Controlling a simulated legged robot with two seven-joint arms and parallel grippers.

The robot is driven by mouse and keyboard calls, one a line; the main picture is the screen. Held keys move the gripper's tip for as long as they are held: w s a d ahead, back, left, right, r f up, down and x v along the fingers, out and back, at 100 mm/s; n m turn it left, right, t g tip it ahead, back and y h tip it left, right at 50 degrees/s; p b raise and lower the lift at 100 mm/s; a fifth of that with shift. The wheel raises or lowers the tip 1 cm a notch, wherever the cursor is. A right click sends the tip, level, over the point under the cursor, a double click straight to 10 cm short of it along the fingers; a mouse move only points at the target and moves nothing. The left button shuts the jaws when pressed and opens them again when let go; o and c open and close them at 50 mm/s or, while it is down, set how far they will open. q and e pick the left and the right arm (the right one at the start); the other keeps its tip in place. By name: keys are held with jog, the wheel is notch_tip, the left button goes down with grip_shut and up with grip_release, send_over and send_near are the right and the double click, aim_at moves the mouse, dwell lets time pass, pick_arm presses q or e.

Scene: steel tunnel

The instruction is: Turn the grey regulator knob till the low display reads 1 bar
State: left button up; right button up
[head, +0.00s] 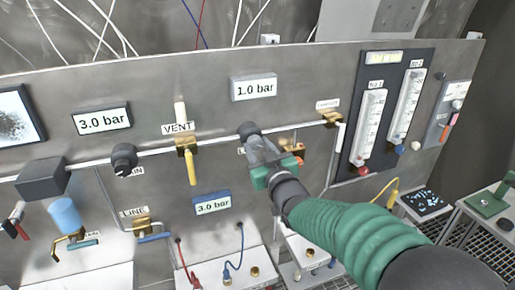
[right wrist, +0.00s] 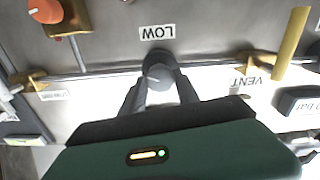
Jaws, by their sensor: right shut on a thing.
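The grey regulator knob (head: 248,130) sits on the pipe along the steel panel. In the right wrist view the knob (right wrist: 158,70) is beside an upside-down LOW label (right wrist: 157,32). My right gripper (head: 256,146) is shut on the knob, one finger on each side of it in the right wrist view (right wrist: 160,88). The display above the knob (head: 254,87) reads 1.0 bar. In the head view the label by the knob is mostly hidden by my gripper. My left gripper is not in view.
Left of the knob are a yellow VENT valve (head: 188,160), a second dark knob (head: 124,158) and a display (head: 101,118) reading 3.0 bar. A small blue-framed display (head: 212,203) below also reads 3.0 bar. Flow meters (head: 371,125) stand at right.

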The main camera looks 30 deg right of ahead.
grip_shut()
jog(key=shift+f+m+b, duration=0.25)
jog(key=shift+m+b, duration=0.15)
jog(key=shift+b, duration=0.3)
jog(key=shift+r, duration=0.15)
jog(key=o, duration=0.8)
grip_release()
jog(key=shift+o, duration=1.1)
jog(key=shift+w, duration=0.15)
jog(key=shift+w+d, duration=0.1)
jog(key=shift+w, duration=0.05)
